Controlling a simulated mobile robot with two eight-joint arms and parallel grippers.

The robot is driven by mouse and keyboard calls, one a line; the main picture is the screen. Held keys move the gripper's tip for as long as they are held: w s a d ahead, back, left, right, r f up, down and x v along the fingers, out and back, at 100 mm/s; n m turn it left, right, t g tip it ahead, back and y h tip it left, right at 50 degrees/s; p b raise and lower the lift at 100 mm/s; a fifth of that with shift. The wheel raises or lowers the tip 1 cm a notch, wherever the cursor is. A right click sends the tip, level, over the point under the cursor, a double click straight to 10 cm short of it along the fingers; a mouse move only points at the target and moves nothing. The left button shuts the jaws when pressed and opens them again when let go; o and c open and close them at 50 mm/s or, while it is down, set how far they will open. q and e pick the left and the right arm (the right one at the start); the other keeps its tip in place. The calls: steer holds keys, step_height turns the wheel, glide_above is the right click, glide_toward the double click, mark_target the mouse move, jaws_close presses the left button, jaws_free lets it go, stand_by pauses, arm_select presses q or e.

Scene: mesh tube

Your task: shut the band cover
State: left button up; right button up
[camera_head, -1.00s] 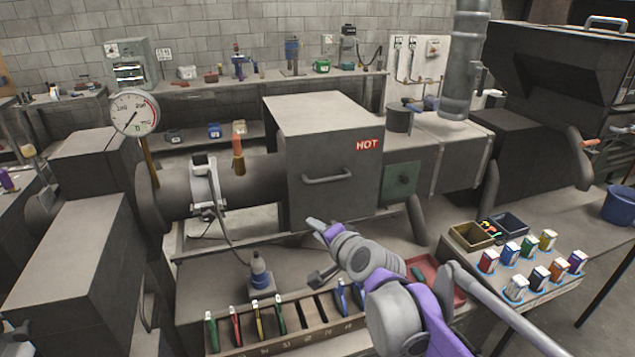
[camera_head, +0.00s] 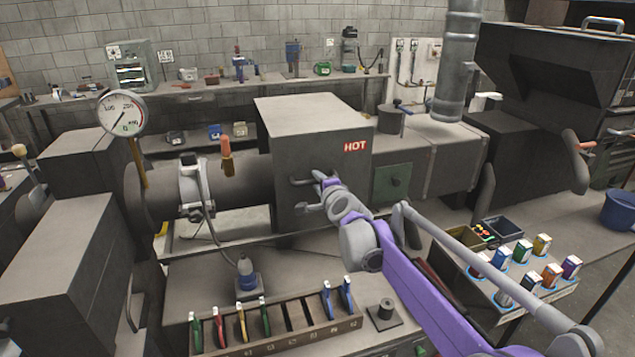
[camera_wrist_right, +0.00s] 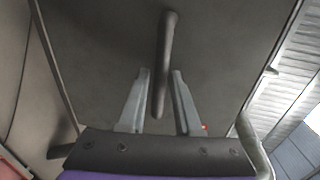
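The band cover (camera_head: 318,125) is a dark grey box with a lighter top and a red HOT label, over the barrel in the middle of the head view. Its bar handle (camera_head: 300,181) is on the front face. My right gripper (camera_head: 322,182) is at the handle's right end. In the right wrist view the handle (camera_wrist_right: 167,50) passes between the two fingers of my right gripper (camera_wrist_right: 160,74). The fingers are apart, with a gap on each side of the bar. The cover's front face (camera_wrist_right: 95,40) fills most of that view. My left gripper is not in view.
A clamp ring (camera_head: 193,185) with a cable and a pressure gauge (camera_head: 121,113) are left of the cover. A rack (camera_head: 290,325) of coloured tools and a black weight-like block (camera_head: 385,310) are on the bench below. Coloured bottles stand at right.

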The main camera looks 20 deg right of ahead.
steer(key=shift+w, duration=0.3)
jaws_close()
stand_by(1.3)
